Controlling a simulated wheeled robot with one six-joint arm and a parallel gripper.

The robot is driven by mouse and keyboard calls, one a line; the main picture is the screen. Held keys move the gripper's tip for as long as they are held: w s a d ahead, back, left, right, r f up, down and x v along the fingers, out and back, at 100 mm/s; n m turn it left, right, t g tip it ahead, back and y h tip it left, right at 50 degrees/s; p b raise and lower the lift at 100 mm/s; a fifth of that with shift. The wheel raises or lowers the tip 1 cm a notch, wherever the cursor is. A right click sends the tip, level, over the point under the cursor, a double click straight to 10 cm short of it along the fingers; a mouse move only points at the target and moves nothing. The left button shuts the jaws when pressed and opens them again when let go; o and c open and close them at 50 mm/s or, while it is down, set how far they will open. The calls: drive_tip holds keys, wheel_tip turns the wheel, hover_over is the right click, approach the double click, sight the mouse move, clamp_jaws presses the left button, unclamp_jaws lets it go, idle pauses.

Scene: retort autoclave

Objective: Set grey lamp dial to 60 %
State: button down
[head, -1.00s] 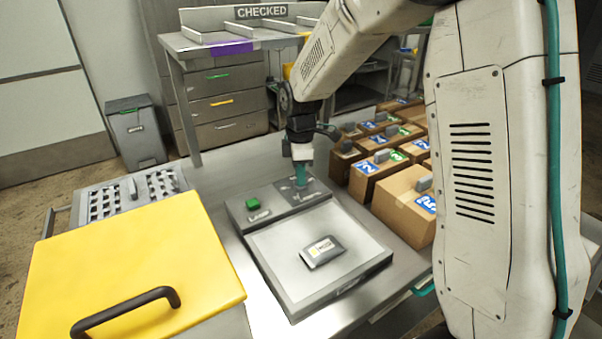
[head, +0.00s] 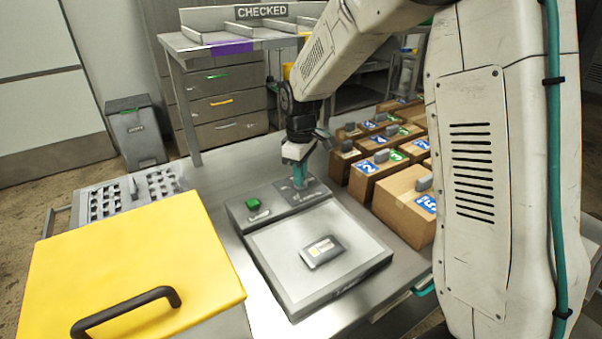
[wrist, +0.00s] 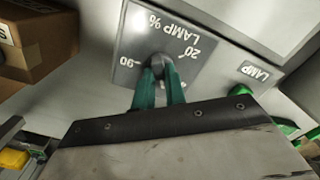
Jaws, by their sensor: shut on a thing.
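The grey lamp dial (wrist: 157,62) sits on a dark panel (wrist: 180,30) marked "LAMP %", with "20" and "90" legible in the wrist view. My gripper (wrist: 159,80) has its two green fingers closed on the dial. In the head view my gripper (head: 299,182) points down onto the panel at the back of the light box (head: 265,235), and its fingers hide the dial. The dial's exact setting cannot be read.
A green button (head: 252,203) sits left of the dial on the same box. A grey labelled pack (head: 322,251) lies on the white plate. Several cardboard boxes (head: 405,200) stand close on the right. A yellow lid (head: 130,265) with a black handle is at front left.

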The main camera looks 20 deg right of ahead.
drive_tip(key=m, duration=0.3)
drive_tip(key=shift+m, duration=0.4)
drive_tip(key=shift+r+m, duration=0.1)
drive_tip(key=shift+m, duration=1.8)
drive_tip(key=shift+w, duration=0.1)
drive_tip(key=c, duration=1.4)
unclamp_jaws()
drive_tip(key=shift+c, duration=0.2)
wheel_tip(320, 180, up, 8)
drive_tip(key=shift+f, duration=0.1)
